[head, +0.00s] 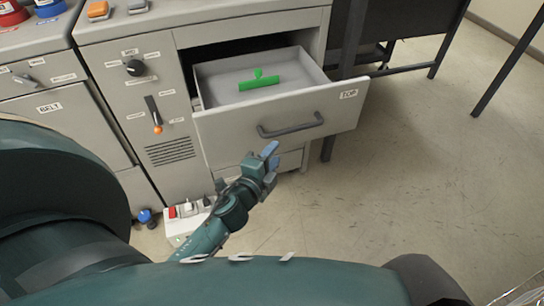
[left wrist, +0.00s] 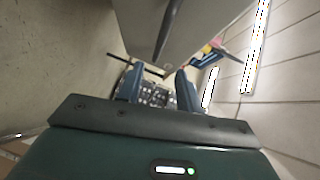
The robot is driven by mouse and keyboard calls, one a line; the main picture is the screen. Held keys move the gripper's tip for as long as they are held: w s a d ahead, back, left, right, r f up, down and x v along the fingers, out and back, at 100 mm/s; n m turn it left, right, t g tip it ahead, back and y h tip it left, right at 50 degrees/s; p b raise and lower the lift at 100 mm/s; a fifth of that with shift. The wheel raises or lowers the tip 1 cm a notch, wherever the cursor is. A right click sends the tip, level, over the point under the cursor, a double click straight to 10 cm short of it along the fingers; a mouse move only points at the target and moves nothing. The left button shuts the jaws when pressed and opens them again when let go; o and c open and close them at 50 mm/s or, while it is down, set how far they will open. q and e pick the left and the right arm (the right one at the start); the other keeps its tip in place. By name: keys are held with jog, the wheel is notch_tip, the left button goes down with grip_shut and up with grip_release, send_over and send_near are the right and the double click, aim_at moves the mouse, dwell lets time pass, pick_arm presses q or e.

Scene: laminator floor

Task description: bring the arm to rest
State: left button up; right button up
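My left gripper (head: 271,155) is in front of the open grey drawer (head: 340,112), just below and left of its dark bar handle (head: 290,127) in the head view. Its blue fingers look apart from the handle. In the left wrist view the left gripper (left wrist: 160,88) has its two fingers spread with nothing between them. The drawer is labelled TOP and holds a green T-shaped piece (head: 260,84). My right gripper is not in view.
The grey cabinet (head: 170,155) stands behind, with a lever and a knob on its front. A white switch box (head: 185,222) lies on the floor near my left forearm. A dark table (head: 390,30) stands at the back right. The floor at right is clear.

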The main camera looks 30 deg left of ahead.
pick_arm(q)
jog(key=s+d+f+n+g+h, duration=0.1)
jog(key=s+d+f+n+g, duration=0.2)
jog(key=s+n, duration=0.3)
jog(key=s+d+f+n+g+h, duration=0.2)
jog(key=s+d+f+n, duration=0.3)
jog(key=s, duration=0.6)
jog(key=shift+d+f+n+g, duration=0.25)
jog(key=shift+n+g, duration=0.25)
jog(key=shift+n, duration=0.6)
